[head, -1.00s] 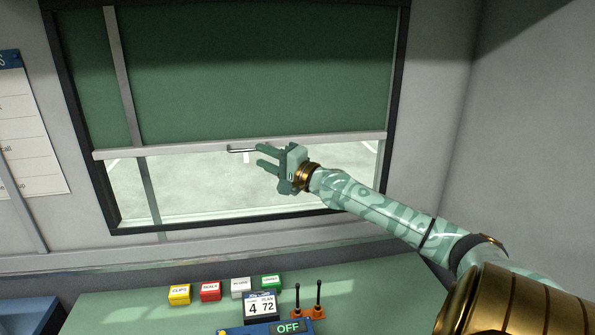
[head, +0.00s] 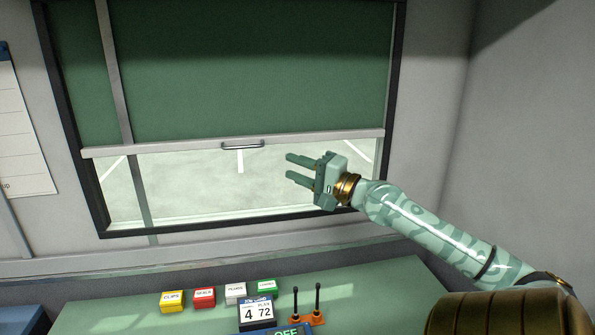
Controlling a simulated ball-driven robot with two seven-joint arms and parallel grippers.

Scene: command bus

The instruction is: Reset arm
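My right arm comes in from the lower right. Its gripper (head: 301,170) is in front of the window, with its two fingers apart and pointing left, and nothing between them. It is to the right of and a little below the handle (head: 242,145) on the blind's bottom bar, apart from it. The green blind (head: 250,75) covers the upper part of the window, and its pale bottom bar (head: 330,139) runs across above my gripper. My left gripper is not in view.
Below the window is a green desk (head: 390,285). On it are a yellow box (head: 172,301), a red box (head: 204,298), a white box (head: 236,292), a green box (head: 267,286), a number display (head: 256,311) and an orange holder (head: 306,319) with two black sticks. A wall stands at right.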

